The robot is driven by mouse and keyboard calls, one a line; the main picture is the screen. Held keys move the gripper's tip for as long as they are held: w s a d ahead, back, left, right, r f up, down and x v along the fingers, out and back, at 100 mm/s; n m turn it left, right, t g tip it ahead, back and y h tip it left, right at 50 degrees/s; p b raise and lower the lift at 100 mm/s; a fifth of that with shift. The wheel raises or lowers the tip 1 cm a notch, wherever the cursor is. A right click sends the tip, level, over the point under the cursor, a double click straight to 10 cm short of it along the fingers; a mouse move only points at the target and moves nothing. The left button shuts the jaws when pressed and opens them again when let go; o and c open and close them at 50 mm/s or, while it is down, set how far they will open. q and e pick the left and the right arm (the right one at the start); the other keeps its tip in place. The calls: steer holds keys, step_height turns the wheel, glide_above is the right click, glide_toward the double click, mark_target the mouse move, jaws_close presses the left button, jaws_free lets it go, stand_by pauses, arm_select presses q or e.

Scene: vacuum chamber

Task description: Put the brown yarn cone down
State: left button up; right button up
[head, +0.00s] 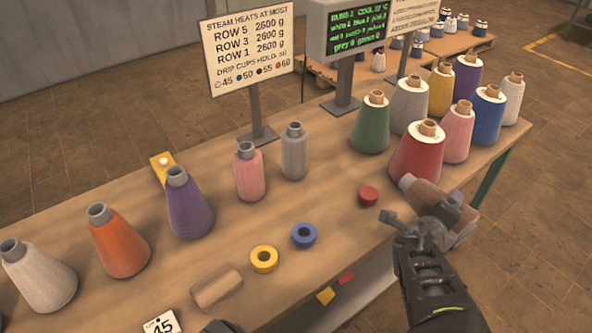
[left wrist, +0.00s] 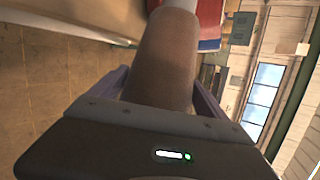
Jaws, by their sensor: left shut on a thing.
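The brown yarn cone (head: 458,212) is in my left gripper (head: 432,225), at the table's right edge in the head view. The cone is tilted well over on its side, its grey tube end toward the upper left, in front of the red yarn cone (head: 417,160). In the left wrist view the brown cone (left wrist: 165,65) sits between the two fingers (left wrist: 160,95). Whether it touches the table is hard to tell. The gripper hides part of it.
Several yarn cones stand at the table's (head: 325,225) right, including green (head: 370,125) and pink (head: 457,135). A purple cone (head: 188,208) and others stand left. A red puck (head: 368,194), blue ring (head: 303,236) and yellow ring (head: 264,259) lie mid-table. Bare wood shows between them.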

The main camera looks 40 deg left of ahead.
mark_target(408, 197)
stand_by(0.3)
arm_select(q)
steer(key=a+y+b, duration=0.1)
steer(key=a, duration=0.2)
steer(key=w+a+y+b, duration=0.1)
steer(key=a, duration=0.2)
steer(key=w+a+y+b, duration=0.1)
steer(key=a+y, duration=0.1)
steer(key=a, duration=0.1)
steer(key=shift+w+f+t, duration=0.2)
steer(key=shift+f+t, duration=0.1)
steer(key=shift+f, duration=0.05)
steer(key=a+r+g+y+b, duration=0.1)
steer(key=a+r+y+b, duration=0.3)
steer(key=a+y, duration=0.6)
steer(key=s+a+r+g+y+b, duration=0.2)
steer(key=a+r+g+y, duration=0.1)
steer(key=a+r, duration=0.2)
steer(key=s+a+r+g+y+b, duration=0.1)
steer(key=s+a+r+g+y, duration=0.1)
steer(key=a+r, duration=0.3)
step_height(408, 197, up, 4)
steer(key=shift+s+a+f+m+g+y+b, duration=0.15)
steer(key=shift+s+a+m+g+y+b, duration=0.2)
steer(key=shift+g, duration=0.35)
steer(key=shift+s+d+f, duration=0.1)
step_height(408, 197, down, 14)
steer(key=b, duration=0.2)
steer(key=shift+b, duration=0.35)
